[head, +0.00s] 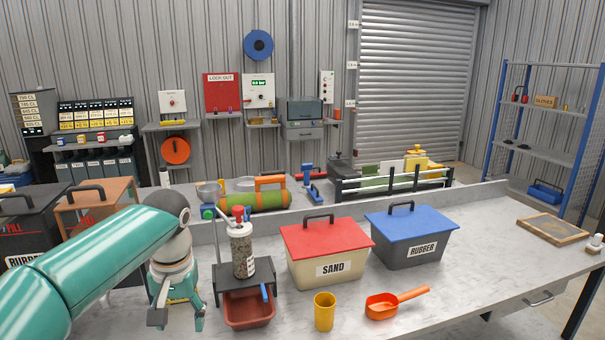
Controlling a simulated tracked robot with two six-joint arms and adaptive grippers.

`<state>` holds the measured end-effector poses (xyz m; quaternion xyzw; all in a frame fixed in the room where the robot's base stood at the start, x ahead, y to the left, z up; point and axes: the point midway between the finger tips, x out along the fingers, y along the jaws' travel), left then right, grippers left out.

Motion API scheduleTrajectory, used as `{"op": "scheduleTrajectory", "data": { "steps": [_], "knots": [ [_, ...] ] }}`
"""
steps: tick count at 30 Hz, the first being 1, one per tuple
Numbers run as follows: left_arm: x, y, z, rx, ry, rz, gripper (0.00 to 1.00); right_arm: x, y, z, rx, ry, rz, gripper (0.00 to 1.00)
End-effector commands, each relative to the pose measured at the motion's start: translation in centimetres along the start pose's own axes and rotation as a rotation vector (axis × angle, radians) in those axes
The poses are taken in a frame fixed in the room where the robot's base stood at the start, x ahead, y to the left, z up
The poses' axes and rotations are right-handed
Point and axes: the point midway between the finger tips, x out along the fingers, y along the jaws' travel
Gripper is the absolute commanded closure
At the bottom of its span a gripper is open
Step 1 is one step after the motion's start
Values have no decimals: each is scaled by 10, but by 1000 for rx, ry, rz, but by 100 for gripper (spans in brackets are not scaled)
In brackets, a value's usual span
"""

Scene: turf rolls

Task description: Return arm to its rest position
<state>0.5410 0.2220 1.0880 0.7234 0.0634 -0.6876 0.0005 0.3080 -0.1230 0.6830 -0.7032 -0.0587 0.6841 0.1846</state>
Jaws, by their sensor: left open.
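My left arm (90,265) is teal and comes in from the left of the head view, bent downward at the wrist. My left gripper (178,316) hangs with its fingers pointing down at the near left of the grey workbench (455,275). It is open, with nothing seen between its fingers. It is left of a black stand (262,280) that holds a clear granule-filled cylinder (242,250) over a reddish-brown tray (250,310). My right gripper is not in view.
A red-lidded SAND box (326,252), a blue-lidded RUBBER box (411,236), a yellow cup (324,312) and an orange scoop (395,302) stand to the right. An orange bin (95,205) and a black bin (30,220) are at left. The bench's right side is mostly clear.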

Motion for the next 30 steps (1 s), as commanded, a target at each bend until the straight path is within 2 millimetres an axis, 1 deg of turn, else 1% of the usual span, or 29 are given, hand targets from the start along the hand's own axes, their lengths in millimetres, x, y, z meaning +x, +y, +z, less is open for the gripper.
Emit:
{"op": "scheduleTrajectory", "data": {
  "steps": [1, 2, 3, 5, 6, 8, 9, 11, 12, 14, 15, 16, 17, 18, 21, 23, 24, 26, 28, 30],
  "knots": [
    [29, 0, 5, 5, -56, -5, 41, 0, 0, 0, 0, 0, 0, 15],
    [46, 1, 8, 10, -86, -3, 41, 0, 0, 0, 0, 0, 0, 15],
    [71, 3, 14, 17, -127, 3, 41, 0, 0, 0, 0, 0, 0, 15],
    [112, 6, 26, 31, -191, 17, 41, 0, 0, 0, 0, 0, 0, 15],
    [141, 10, 36, 39, -231, 35, 41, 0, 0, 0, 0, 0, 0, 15],
    [183, 17, 55, 50, -287, 67, 41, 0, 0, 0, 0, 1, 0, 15],
    [209, 22, 70, 55, -319, 93, 41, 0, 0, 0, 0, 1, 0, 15],
    [246, 32, 96, 59, -364, 137, 41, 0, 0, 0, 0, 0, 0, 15],
    [269, 39, 115, 57, -390, 169, 41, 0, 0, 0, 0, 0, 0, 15],
    [301, 50, 147, 51, -424, 221, 41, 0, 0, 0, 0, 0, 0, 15],
    [319, 59, 170, 42, -442, 256, 41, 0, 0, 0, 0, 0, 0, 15],
    [332, 66, 189, 32, -455, 284, 41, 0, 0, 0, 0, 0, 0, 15],
    [343, 72, 207, 22, -461, 311, 41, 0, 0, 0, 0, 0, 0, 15],
    [355, 81, 230, 4, -463, 343, 41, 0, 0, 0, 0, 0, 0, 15],
    [371, 100, 277, -38, -441, 404, 41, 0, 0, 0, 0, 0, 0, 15],
    [375, 108, 295, -57, -404, 424, 41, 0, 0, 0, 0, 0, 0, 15],
    [376, 112, 302, -68, -370, 432, 41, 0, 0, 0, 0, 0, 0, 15],
    [377, 114, 305, -82, -310, 437, 41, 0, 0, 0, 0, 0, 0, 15],
    [378, 115, 300, -98, -235, 439, 41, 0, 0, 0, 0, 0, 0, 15],
    [380, 114, 288, -108, -161, 435, 41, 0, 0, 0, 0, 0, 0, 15]
  ]
}}
